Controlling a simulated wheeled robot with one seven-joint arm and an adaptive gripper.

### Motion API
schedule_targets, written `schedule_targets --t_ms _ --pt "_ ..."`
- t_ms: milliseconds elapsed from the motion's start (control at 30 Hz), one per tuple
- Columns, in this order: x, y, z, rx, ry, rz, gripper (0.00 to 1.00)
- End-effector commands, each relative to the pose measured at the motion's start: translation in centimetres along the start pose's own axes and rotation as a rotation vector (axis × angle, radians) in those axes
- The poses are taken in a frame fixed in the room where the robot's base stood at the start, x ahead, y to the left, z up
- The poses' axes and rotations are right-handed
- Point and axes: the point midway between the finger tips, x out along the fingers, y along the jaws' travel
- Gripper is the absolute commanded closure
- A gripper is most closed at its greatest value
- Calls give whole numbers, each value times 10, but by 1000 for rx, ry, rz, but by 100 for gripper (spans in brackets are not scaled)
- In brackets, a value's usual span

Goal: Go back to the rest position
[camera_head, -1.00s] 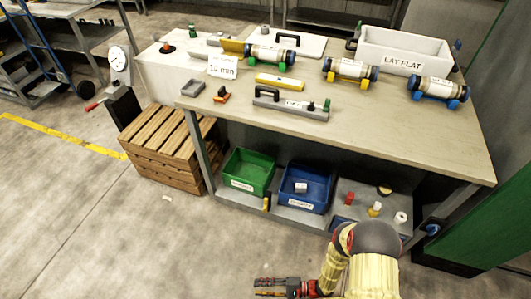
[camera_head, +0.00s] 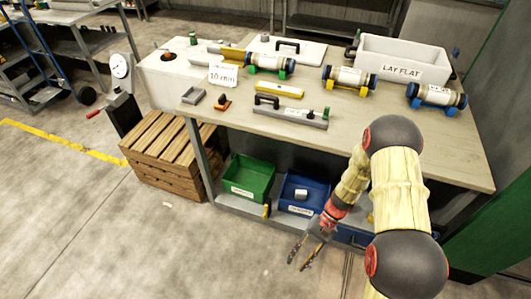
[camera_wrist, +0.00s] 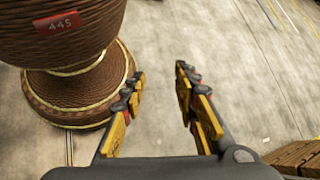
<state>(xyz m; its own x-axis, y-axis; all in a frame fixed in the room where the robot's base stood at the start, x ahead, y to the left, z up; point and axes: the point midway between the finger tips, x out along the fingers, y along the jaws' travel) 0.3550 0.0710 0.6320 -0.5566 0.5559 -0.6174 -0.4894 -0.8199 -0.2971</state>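My gripper (camera_head: 298,252) hangs in front of the workbench's lower shelf in the head view, with its fingers pointing down toward the floor. In the wrist view my gripper (camera_wrist: 160,92) has its two fingers apart with only bare floor between them, so it is open and empty. My arm reaches up at the right of the head view and hides part of the bench's right side and lower shelf.
The workbench top (camera_head: 400,130) carries several core liners, a white bin (camera_head: 402,57) labelled LAY FLAT and a 10 min sign (camera_head: 222,76). Below are a green bin (camera_head: 247,178) and a blue bin (camera_head: 306,193). A wooden crate (camera_head: 165,150) stands left. Floor at lower left is clear.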

Motion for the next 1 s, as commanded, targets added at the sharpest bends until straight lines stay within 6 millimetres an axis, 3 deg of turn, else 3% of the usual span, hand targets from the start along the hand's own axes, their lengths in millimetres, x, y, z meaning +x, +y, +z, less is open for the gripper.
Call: schedule_targets --t_ms 33,200,500,800,1000 --pt "-21 -4 13 -13 40 35 70" --pt "-75 -7 52 -45 167 144 70" --pt "-155 -12 128 -125 418 294 70" --pt "-212 -14 207 -243 682 403 70" --pt "-239 -16 259 -333 854 451 70"
